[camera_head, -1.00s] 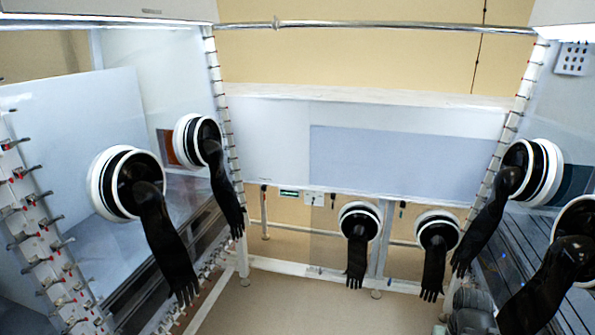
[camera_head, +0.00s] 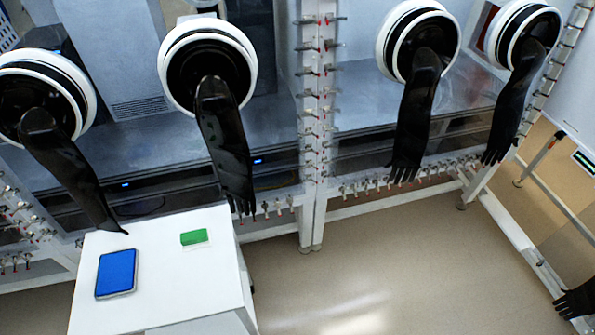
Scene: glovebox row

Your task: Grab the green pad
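A small green pad (camera_head: 194,237) lies flat on top of a white table (camera_head: 165,290) at the lower left of the head view. Part of its edge looks lighter. A larger blue pad (camera_head: 116,273) lies on the same table, to the left of the green pad and nearer the front. A clear gap separates the two pads. My gripper is not in view.
Black gloves hang from round white ports; one glove (camera_head: 226,150) hangs just behind the table, and another (camera_head: 65,165) reaches its back left corner. Glovebox frames with metal clamps (camera_head: 318,110) stand behind. The beige floor (camera_head: 385,260) right of the table is open.

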